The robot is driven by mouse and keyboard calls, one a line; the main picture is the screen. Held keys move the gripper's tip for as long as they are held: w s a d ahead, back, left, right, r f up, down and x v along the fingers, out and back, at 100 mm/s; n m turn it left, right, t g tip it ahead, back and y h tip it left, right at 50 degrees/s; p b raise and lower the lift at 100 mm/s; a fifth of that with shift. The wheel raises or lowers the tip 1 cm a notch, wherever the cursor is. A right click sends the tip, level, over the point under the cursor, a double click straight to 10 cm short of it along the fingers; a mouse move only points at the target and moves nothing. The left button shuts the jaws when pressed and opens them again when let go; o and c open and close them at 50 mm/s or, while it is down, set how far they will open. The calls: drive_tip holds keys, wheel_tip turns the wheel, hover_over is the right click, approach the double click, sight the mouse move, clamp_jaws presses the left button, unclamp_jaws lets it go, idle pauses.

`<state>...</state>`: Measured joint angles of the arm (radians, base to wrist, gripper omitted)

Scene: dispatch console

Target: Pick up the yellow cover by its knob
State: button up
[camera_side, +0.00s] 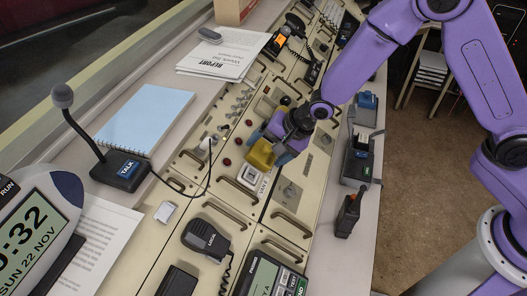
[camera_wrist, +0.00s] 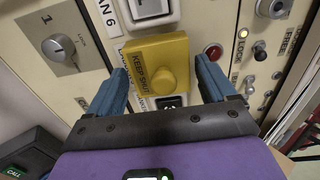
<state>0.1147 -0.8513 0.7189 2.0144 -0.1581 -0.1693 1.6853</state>
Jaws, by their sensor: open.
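The yellow cover (camera_wrist: 150,58) sits on the console panel in the wrist view, marked KEEP SHUT. Its round yellow knob (camera_wrist: 164,80) stands out from its face. A dark switch or socket shows just below its lower edge. My gripper (camera_wrist: 161,80) is open, with one blue finger on each side of the cover and its knob, and nothing is held. In the side view the yellow cover (camera_side: 261,154) is at the middle of the console, partly hidden by my gripper (camera_side: 277,146). Whether the fingers touch the cover cannot be told.
A white switch (camera_wrist: 150,10) lies just above the cover. A red button (camera_wrist: 213,51) and a grey knob (camera_wrist: 58,47) flank it. Handles, a hand microphone (camera_side: 204,239) and radios (camera_side: 348,214) crowd the console. A notebook (camera_side: 146,118) lies on the left ledge.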

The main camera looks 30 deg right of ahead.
drive_tip(key=shift+w+a+f, duration=0.25)
drive_tip(key=shift+f, duration=0.3)
drive_tip(key=c, duration=0.8)
drive_tip(key=shift+r, duration=0.1)
